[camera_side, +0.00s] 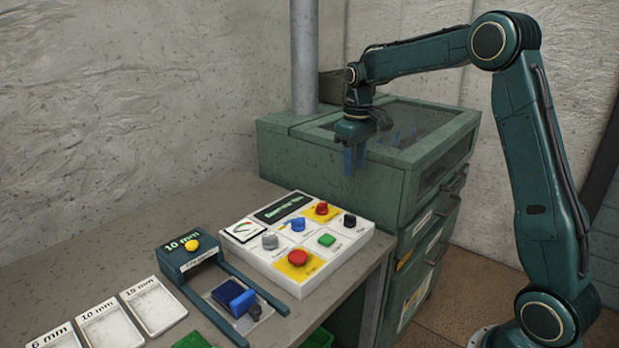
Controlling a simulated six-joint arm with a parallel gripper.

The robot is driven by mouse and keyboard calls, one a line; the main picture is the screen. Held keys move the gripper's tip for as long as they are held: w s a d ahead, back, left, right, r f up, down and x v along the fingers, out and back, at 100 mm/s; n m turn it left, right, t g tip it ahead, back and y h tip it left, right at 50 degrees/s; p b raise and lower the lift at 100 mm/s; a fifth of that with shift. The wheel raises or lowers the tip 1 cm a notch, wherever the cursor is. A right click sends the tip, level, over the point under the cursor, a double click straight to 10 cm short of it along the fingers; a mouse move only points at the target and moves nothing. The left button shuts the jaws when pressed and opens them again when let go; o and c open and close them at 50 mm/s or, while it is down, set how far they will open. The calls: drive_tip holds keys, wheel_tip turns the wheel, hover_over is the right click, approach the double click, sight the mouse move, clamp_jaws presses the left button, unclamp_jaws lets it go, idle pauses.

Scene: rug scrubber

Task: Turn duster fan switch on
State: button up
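A white control panel (338,266) lies on the grey table. It carries a grey knob (270,241), a blue switch (297,224), a red knob (322,208) on a yellow patch, a black knob (349,221), a green button (327,240) and a large red button (298,258) on yellow. Their labels are too small to read, so I cannot tell which is the duster fan switch. My gripper (354,158) points down, empty, with a small gap between its blue fingers. It hangs above and behind the panel, in front of the green cabinet, touching no control.
The green cabinet (330,165) with a glass-topped lid stands behind the panel, with a grey pipe (304,60) rising from it. A dark green 10 mm fixture (188,254) holds a blue block (234,298). White labelled trays (153,306) stand front left. Table left of the panel is clear.

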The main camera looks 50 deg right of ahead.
sight(350, 215)
drive_tip(key=shift+w+d+f, duration=0.25)
drive_tip(key=shift+d+f, duration=0.05)
drive_tip(key=shift+f, duration=0.05)
drive_tip(key=shift+f, duration=0.1)
wheel_tip(350, 215, down, 14)
drive_tip(key=shift+r, duration=0.2)
idle(0.5)
clamp_jaws()
